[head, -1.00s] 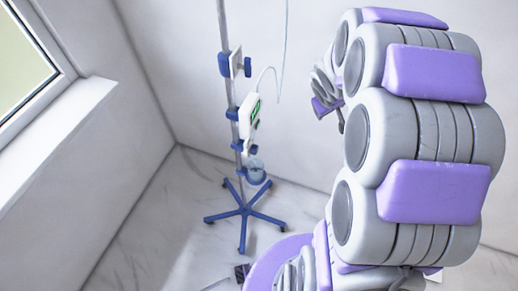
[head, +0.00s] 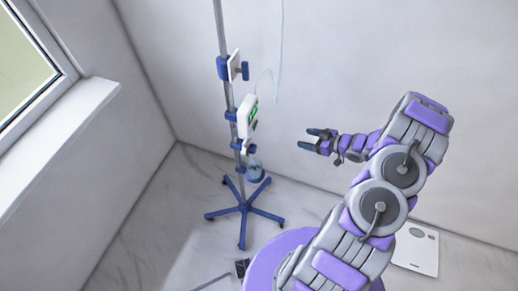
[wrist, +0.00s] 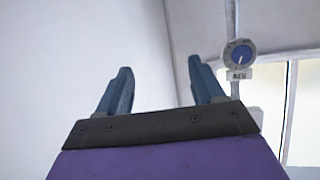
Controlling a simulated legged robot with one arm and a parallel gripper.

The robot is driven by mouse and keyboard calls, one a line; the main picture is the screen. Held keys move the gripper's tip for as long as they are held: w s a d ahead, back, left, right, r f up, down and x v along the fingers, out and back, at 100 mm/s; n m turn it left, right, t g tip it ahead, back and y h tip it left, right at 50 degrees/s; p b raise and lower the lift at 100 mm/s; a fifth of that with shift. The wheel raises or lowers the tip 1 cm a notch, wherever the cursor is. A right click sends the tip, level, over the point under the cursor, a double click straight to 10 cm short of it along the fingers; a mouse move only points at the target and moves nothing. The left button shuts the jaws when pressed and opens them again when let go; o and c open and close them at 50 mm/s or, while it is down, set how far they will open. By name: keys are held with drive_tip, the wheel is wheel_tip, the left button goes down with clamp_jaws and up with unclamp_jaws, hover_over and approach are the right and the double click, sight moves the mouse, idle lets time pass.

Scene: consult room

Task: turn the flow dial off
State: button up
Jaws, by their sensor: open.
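A round dial (wrist: 239,54) with a blue face, pale rim and light pointer shows at the upper right of the wrist view. The pointer slants downward. A small label under it is too blurred to read. In the head view, a blue-and-steel pole stand (head: 243,209) carries a white unit with a green screen (head: 248,115) and a knob on a white plate (head: 244,71). I cannot tell which fitting there is the dial. My gripper (head: 311,139) is open and empty, right of the stand and apart from it. Its two fingers (wrist: 160,75) point away from the wrist camera.
A window sill (head: 75,125) is on the left. A white scale-like plate (head: 417,249) lies on the floor at right. The space between gripper and pole looks clear.

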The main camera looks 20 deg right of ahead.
drive_tip(key=s+a+t+y, duration=0.1)
drive_tip(key=s+a+y, duration=0.5)
drive_tip(key=s, duration=0.4)
drive_tip(key=b, duration=0.3)
approach(253, 149)
drive_tip(key=w+a+f, duration=0.1)
drive_tip(key=w+a, duration=0.4)
drive_tip(key=shift+w+a+f, duration=0.3)
drive_tip(key=shift+a+f, duration=0.05)
drive_tip(key=c, duration=1.1)
drive_tip(key=shift+o, duration=0.2)
drive_tip(key=shift+r+p, duration=0.1)
drive_tip(key=shift+p, duration=0.25)
